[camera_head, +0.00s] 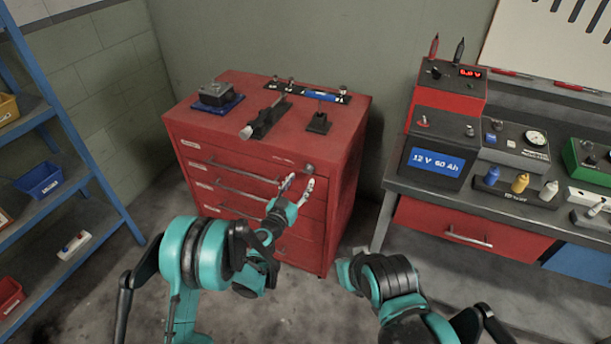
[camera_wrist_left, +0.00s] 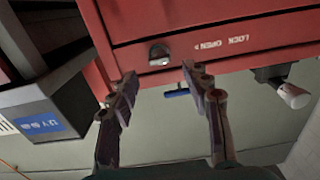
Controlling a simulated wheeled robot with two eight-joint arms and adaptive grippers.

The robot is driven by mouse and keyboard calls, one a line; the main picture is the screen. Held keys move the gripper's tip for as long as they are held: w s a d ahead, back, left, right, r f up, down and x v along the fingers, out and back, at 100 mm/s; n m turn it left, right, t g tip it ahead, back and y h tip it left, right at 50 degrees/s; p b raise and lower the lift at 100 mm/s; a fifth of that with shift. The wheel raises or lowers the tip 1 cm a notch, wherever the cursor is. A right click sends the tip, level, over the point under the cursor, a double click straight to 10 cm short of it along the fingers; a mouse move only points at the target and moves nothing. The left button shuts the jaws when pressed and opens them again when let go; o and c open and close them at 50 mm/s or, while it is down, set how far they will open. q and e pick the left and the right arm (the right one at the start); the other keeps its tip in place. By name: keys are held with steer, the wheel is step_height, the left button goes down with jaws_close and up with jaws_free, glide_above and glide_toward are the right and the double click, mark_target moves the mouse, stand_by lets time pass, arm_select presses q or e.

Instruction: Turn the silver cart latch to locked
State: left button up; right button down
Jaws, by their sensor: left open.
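The silver latch (camera_head: 309,169) is a small knob at the upper right of the red cart's (camera_head: 345,150) front face. In the left wrist view the latch (camera_wrist_left: 159,53) shows beside white lettering, "LOCK" and "OPEN" (camera_wrist_left: 223,43), seen upside down. My left gripper (camera_head: 298,184) is just in front of the latch with its two fingers apart. In the left wrist view the latch lies beyond the gap between the fingertips (camera_wrist_left: 161,73), and nothing is between them. I cannot tell which way the latch points. My right arm shows at lower right; its fingers do not show.
Several tools and fixtures stand on the cart top, including a black clamp (camera_head: 268,120). A workbench (camera_head: 393,172) with a battery (camera_head: 437,158) stands to the right, across a narrow gap. A blue shelf rack (camera_head: 95,170) with bins stands at left. Open floor lies before the cart.

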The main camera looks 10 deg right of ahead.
mark_target(306, 172)
arm_select(q)
steer(key=b+x, duration=0.1)
steer(key=x, duration=0.4)
steer(key=shift+c, duration=0.3)
jaws_close()
